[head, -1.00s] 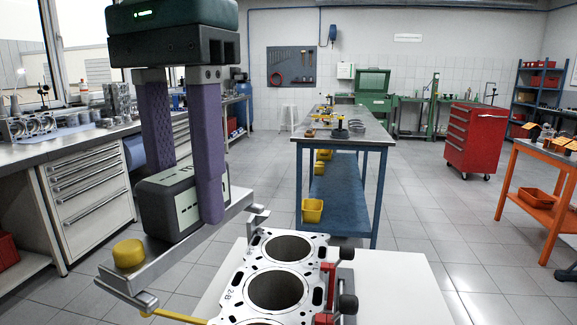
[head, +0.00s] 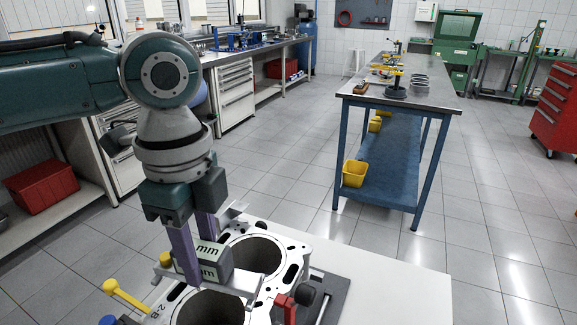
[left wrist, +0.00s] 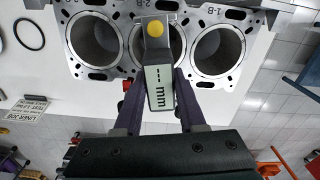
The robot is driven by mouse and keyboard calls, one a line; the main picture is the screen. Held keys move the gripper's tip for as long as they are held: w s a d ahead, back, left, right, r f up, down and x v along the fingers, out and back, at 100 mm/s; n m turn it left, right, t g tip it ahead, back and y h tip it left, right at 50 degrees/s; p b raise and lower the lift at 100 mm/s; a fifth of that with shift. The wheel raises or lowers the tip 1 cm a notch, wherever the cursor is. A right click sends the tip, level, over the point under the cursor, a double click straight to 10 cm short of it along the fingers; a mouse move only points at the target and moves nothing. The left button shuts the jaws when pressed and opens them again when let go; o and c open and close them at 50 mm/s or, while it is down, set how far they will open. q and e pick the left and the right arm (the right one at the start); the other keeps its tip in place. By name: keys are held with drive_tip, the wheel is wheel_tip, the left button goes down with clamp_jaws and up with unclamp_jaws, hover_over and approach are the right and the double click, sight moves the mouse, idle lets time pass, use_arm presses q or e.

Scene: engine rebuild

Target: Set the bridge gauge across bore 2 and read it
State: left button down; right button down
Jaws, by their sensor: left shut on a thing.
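The bridge gauge (head: 218,262), a grey box with a display on a silver bar, is between the purple fingers of my left gripper (head: 203,250), which is shut on it. In the left wrist view, the gauge (left wrist: 161,88) covers part of the middle of three bores of the engine block (left wrist: 115,68); its yellow button faces the camera. The display reads dashes and "mm". In the head view, the block (head: 290,243) lies below the gauge, with a "2-B" mark near the front bore. I cannot tell whether the gauge's feet touch the deck. My right gripper is out of view.
A red clamp (head: 287,308) with a black knob stands at the block's right side. A yellow-ended rod (head: 124,298) sticks out at the left. The white bench top (head: 400,290) is clear to the right. A black ring (left wrist: 28,34) and placards (left wrist: 27,106) lie beside the block.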

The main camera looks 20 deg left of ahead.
use_arm(q)
drive_tip(key=shift+s+a+f+m, duration=0.15)
drive_tip(key=shift+a+f+m, duration=0.15)
drive_tip(key=shift+f+m, duration=0.2)
drive_tip(key=shift+s+a+f+m, duration=0.1)
drive_tip(key=shift+a+f+m, duration=0.15)
drive_tip(key=shift+f+m, duration=0.25)
wheel_tip(320, 180, down, 5)
drive_tip(key=b, duration=0.5)
drive_tip(key=shift+f, duration=0.15)
drive_tip(key=shift+f, duration=0.2)
drive_tip(key=shift+c, duration=2)
unclamp_jaws()
